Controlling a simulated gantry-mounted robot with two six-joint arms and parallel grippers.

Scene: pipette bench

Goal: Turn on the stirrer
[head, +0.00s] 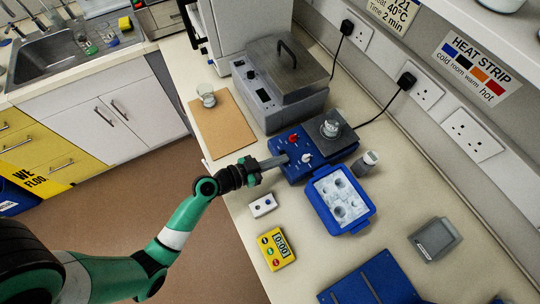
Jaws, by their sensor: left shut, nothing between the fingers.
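The stirrer (322,162) is a blue unit with a dark square top plate, in the middle of the head view. A small glass beaker (330,128) with clear contents stands on the plate. A red knob (293,138) and a white knob (307,157) sit on its front panel. My left gripper (283,160) is shut and empty. Its tips are at the left edge of the stirrer's panel, left of the white knob and below the red one; I cannot tell if they touch. My right gripper is not in view.
A grey water bath (283,90) stands behind the stirrer. A blue ice tray (341,200) and a small grey-capped bottle (367,161) are close in front. A yellow timer (275,248) and a white switch box (262,205) lie near the bench edge.

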